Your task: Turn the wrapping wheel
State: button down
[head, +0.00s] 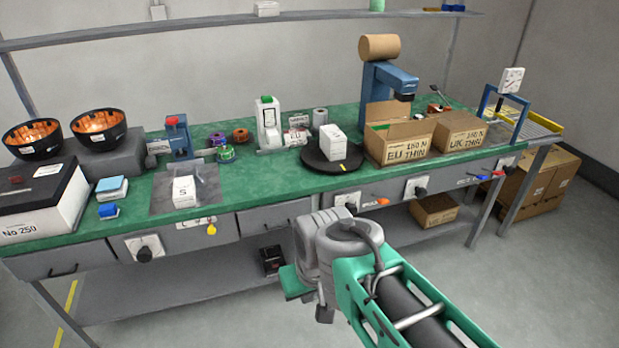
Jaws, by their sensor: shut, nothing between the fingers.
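The wrapping wheel appears to be the black round turntable (312,162), flat on the green bench top at the middle. A short yellow mark shows on its front rim. A white box (333,142) stands upright on it. My arm reaches in from the lower right, with its grey joints in front of the bench and below the turntable. My gripper's fingers cannot be made out; they are hidden behind or below the arm. No part of my arm is seen touching the turntable.
A white dispenser (268,124) and rolls stand behind left. Black knobs (350,205) stick out of the bench front. Bare green bench top (255,181) lies left of the turntable.

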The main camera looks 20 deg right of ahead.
aim_at(351, 208)
jog(key=u, duration=0.5)
jog(key=k, duration=0.95)
jog(key=z, duration=0.7)
jog(key=i, duration=1.6)
jog(key=u, duration=0.65)
